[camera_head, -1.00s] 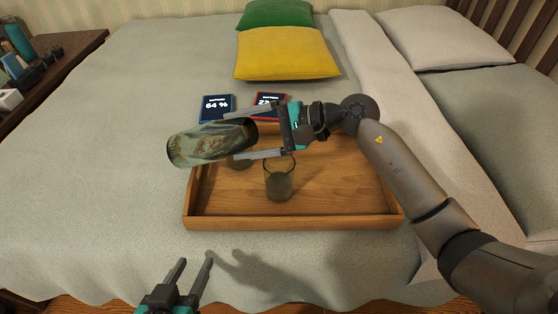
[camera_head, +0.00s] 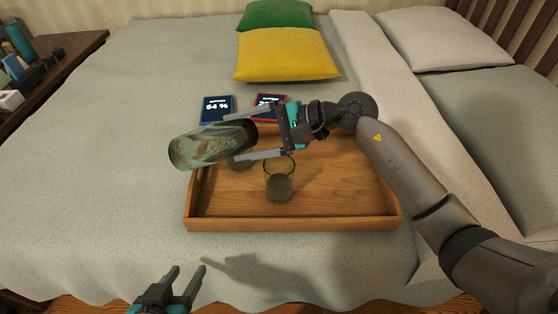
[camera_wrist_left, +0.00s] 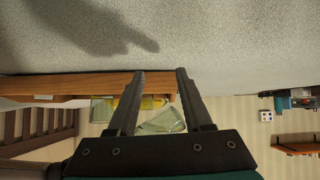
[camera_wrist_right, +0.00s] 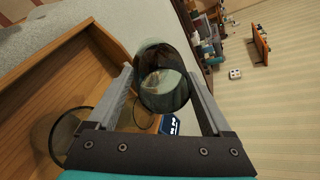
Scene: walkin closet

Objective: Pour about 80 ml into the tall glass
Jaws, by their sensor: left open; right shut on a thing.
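My right gripper (camera_head: 247,135) is shut on a greenish see-through vessel (camera_head: 208,145), which lies nearly on its side above the tray's left part. The vessel also shows between the fingers in the right wrist view (camera_wrist_right: 162,82). A clear glass (camera_head: 279,182) with dark greenish contents low inside stands on the tray, right of the held vessel. A second glass (camera_head: 240,163) is partly hidden behind the vessel and lower finger. No stream shows. My left gripper (camera_head: 187,283) is open and empty above the bed, in front of the tray.
The wooden tray (camera_head: 290,224) rests on the bed. A blue panel reading 64 % (camera_head: 217,108) and a red-edged panel (camera_head: 270,103), partly covered by my gripper, stand behind it. Yellow (camera_head: 285,54) and green cushions (camera_head: 276,14) lie farther back. The tray's right side is clear.

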